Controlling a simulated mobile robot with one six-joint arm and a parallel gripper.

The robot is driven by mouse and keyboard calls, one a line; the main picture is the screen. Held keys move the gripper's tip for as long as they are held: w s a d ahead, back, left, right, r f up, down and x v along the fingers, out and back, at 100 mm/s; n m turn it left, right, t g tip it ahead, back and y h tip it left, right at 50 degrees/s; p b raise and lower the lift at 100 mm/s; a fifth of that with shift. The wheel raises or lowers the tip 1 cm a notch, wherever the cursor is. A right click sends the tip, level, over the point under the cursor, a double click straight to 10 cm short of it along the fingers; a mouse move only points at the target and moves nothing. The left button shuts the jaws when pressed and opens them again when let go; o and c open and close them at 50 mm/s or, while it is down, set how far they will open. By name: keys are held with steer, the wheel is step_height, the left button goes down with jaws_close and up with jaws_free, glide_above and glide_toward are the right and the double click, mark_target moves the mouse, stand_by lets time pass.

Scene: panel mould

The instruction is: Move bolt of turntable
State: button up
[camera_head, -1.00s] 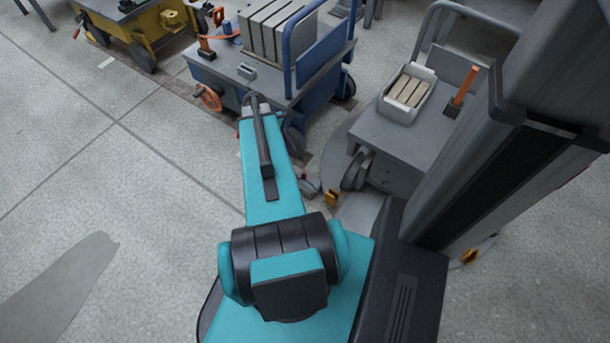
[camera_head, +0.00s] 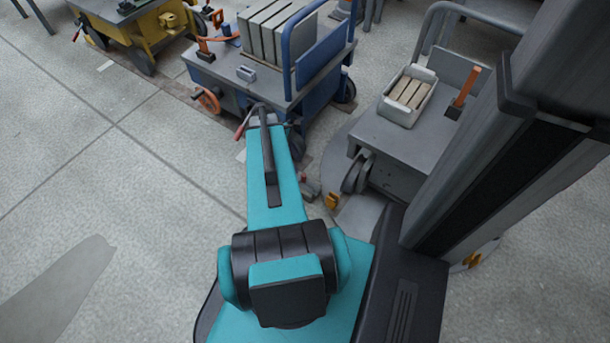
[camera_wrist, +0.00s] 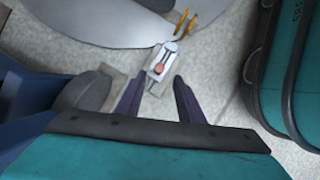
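In the wrist view my gripper (camera_wrist: 160,78) is open, with its two dark fingers apart and nothing held between them. Just past the fingertips, centred in the gap, is a small pale plate with a reddish round knob, seemingly the turntable's bolt (camera_wrist: 160,68). A grey rod runs from it towards an orange-yellow bracket (camera_wrist: 184,22) at the turntable's edge. The grey turntable disc (camera_wrist: 105,22) lies across the top. In the head view the bolt (camera_head: 310,187) sits on the floor beside the orange-yellow bracket (camera_head: 332,200). My arm hides my gripper there.
A blue cart (camera_head: 270,75) with grey panels stands beyond my arm. A grey cart (camera_head: 395,150) carrying a crate (camera_head: 398,112) and an orange-handled tool (camera_head: 464,88) stands on the turntable to the right. A yellow cart (camera_head: 140,30) is at upper left. Floor at left is clear.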

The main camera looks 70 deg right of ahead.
mark_target(304, 175)
steer(key=b+x, duration=0.3)
steer(key=x, duration=0.6)
steer(key=shift+f, duration=0.2)
jaws_close()
